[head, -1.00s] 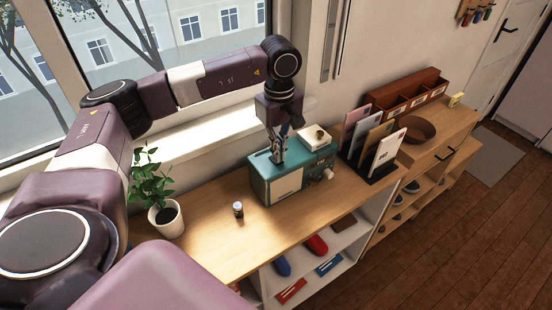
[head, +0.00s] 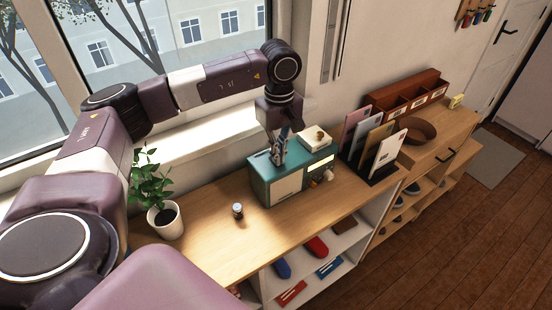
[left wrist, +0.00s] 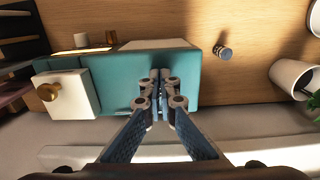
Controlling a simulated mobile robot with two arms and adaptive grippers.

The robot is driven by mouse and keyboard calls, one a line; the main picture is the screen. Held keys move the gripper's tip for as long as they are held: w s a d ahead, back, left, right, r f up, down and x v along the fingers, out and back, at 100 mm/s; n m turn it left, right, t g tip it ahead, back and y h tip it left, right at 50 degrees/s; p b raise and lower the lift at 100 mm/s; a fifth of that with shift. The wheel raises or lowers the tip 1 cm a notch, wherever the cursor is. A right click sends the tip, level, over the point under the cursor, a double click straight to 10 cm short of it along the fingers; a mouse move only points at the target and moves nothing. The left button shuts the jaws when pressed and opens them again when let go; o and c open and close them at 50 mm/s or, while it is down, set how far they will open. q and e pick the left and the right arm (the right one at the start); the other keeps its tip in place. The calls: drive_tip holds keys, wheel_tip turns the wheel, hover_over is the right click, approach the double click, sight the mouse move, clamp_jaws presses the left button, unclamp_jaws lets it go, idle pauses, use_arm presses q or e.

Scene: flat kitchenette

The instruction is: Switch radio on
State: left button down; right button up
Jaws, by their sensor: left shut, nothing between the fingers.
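The teal radio (head: 262,177) stands on the wooden cabinet top, with a pale speaker panel and knobs (head: 327,175) on its front. A bright pale strip (head: 321,164) shows on its front right. My left gripper (head: 279,164) points down at the radio's top, fingers shut and empty. My right gripper is not in view.
A white box with a brass knob (head: 317,140) sits on the radio's right part. A small jar (head: 238,211) and a potted plant (head: 166,222) stand left of it. A letter holder (head: 372,170) stands close on the right. The window is behind.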

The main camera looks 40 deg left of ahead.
use_arm(q)
drive_tip(key=shift+r+p, duration=1.8)
drive_tip(key=shift+r, duration=1.6)
drive_tip(key=shift+f, duration=0.1)
